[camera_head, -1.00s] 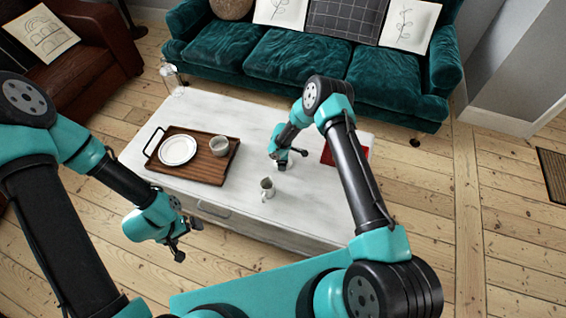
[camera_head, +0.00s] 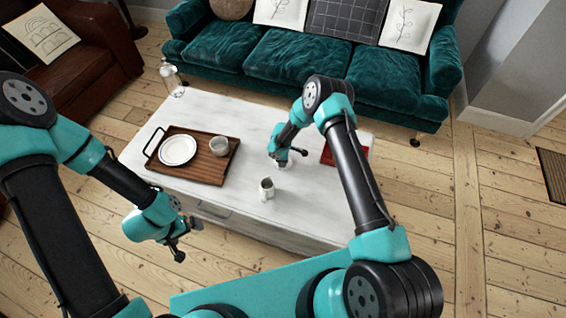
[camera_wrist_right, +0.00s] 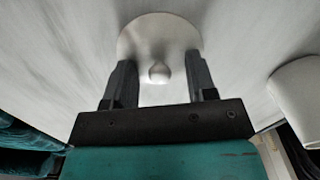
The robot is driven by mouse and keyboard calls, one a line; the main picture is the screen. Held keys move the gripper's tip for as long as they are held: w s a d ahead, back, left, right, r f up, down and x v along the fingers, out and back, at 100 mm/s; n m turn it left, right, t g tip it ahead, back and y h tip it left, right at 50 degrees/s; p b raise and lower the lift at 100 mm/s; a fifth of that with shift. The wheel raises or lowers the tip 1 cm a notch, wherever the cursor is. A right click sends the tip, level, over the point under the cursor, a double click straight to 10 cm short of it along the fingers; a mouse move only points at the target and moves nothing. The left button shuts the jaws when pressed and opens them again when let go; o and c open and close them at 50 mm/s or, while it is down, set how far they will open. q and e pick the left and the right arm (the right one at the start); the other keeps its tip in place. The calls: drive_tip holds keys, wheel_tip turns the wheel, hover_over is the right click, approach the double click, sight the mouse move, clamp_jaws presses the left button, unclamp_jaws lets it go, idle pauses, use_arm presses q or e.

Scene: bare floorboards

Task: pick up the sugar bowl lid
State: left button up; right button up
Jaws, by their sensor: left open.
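The sugar bowl lid (camera_wrist_right: 160,32) shows in the right wrist view as a pale, round, shiny disc with a small knob, lying on the white table top. My right gripper (camera_wrist_right: 160,75) is open, with its two fingers apart on either side of the knob and a gap at each side. In the head view my right gripper (camera_head: 288,156) is low over the table, and it mostly hides the lid there. My left gripper (camera_head: 184,239) is open and empty, off the table's front edge.
A pale mug-like vessel (camera_head: 267,189) stands in front of my right gripper. A wooden tray (camera_head: 200,170) holds a plate (camera_head: 177,150) and a cup (camera_head: 219,145). A red book-like item (camera_head: 331,154) lies behind my right arm. A glass bottle (camera_head: 171,79) stands at the far left corner.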

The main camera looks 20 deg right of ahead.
drive_tip(key=shift+s+f, duration=0.2)
drive_tip(key=shift+r, duration=0.25)
drive_tip(key=c, duration=0.4)
drive_tip(key=shift+r, duration=0.4)
clamp_jaws()
wheel_tip(320, 180, up, 9)
drive_tip(key=shift+w+f, duration=0.1)
drive_tip(key=shift+w, duration=0.05)
drive_tip(key=shift+w, duration=0.1)
